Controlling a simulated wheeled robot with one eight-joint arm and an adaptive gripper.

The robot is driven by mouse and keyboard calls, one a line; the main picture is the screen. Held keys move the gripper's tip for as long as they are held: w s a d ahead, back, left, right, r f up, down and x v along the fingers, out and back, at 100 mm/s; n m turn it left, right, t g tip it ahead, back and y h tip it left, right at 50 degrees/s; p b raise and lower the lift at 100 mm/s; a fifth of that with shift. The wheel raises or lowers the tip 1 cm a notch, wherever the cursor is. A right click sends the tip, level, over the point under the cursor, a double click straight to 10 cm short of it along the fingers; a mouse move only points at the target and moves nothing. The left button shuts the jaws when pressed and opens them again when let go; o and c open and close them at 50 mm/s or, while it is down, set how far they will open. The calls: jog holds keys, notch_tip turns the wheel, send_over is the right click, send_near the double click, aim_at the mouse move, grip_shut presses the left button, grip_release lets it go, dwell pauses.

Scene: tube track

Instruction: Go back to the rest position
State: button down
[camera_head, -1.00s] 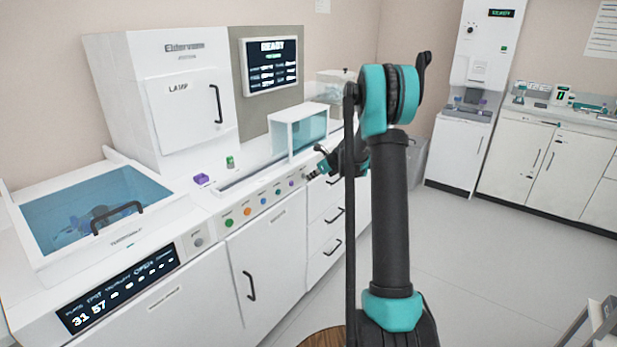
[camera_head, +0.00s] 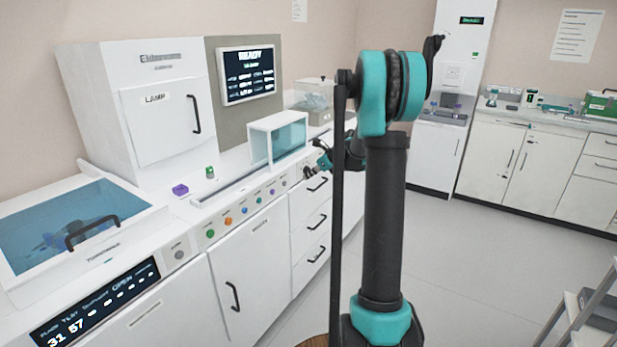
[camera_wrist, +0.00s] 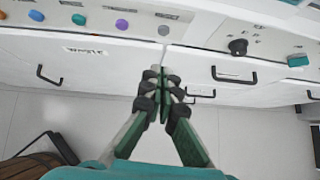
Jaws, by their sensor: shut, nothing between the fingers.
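My gripper shows in the wrist view (camera_wrist: 163,78) with its fingertips together and nothing between them. It points at the cabinet fronts and drawers below the bench and looks clear of them. In the head view my gripper (camera_head: 310,171) is small and partly hidden by my own arm, in front of the bench's right part. My upright arm with teal joints stands in the middle of that view.
The bench holds a tank (camera_head: 75,232) with blue liquid, a lamp cabinet (camera_head: 158,145), a screen (camera_head: 248,74), a purple block (camera_head: 180,190) and a glass box (camera_head: 283,143). Drawers (camera_head: 313,218) have protruding handles. A shelf stand (camera_head: 583,318) is at lower right. The floor (camera_head: 470,270) is clear.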

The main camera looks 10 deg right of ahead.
jog(key=s+a+f+n+g+h, duration=0.1)
jog(key=s+a+n, duration=0.2)
jog(key=s+n, duration=0.6)
jog(key=s+a+f+n+g+h, duration=0.15)
jog(key=s+n, duration=0.35)
jog(key=s, duration=0.8)
jog(key=s+f+n+h, duration=0.1)
jog(key=s+f+n, duration=0.2)
jog(key=s+n, duration=0.4)
jog(key=s+f+n+h, duration=0.2)
jog(key=s+n, duration=0.5)
jog(key=s, duration=0.6)
jog(key=shift+s+d+f, duration=0.35)
jog(key=shift+d+f, duration=0.1)
jog(key=shift+f, duration=0.45)
jog(key=shift+h, duration=0.25)
